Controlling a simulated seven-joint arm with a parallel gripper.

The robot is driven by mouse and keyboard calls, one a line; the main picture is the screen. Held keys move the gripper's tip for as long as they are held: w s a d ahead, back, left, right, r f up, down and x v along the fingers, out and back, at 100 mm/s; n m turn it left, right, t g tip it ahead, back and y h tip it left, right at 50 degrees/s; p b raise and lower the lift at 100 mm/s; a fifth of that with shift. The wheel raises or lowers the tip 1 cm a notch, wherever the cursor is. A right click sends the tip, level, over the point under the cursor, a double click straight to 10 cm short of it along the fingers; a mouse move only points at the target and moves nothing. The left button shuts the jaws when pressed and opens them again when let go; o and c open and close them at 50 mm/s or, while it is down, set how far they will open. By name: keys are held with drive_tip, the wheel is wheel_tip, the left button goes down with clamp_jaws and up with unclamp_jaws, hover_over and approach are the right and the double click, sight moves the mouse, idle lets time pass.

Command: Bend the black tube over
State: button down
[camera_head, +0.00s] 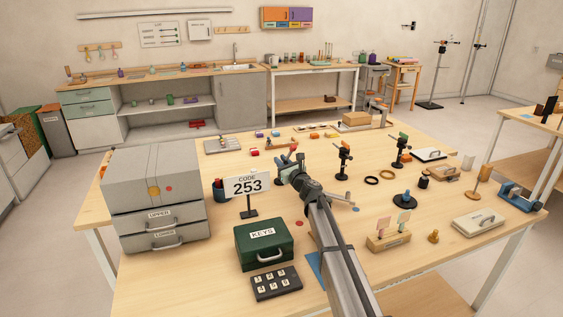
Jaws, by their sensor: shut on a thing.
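My gripper (284,161) is over the middle of the table, to the right of the CODE 253 sign, with its fingers pointing away from the camera. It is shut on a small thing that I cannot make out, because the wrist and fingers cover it. I cannot pick out a black tube with certainty. A short black cylinder (423,181) stands at the right of the table, well apart from my gripper. Two black upright stands, one with an orange top (344,160) and one with a green and orange top (401,151), are to the right of my gripper.
A grey drawer cabinet (155,195), the CODE 253 sign (247,186), a green KEYS case (264,243) and a black keypad (276,283) stand at the left.

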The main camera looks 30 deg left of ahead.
drive_tip(key=shift+s+f, duration=0.15)
idle(0.3)
drive_tip(key=c, duration=1.1)
unclamp_jaws()
drive_tip(key=shift+d, duration=0.1)
drive_tip(key=v, duration=1.3)
drive_tip(key=shift+s+d+f, duration=0.2)
drive_tip(key=shift+d+f, duration=0.05)
drive_tip(key=shift+f, duration=0.05)
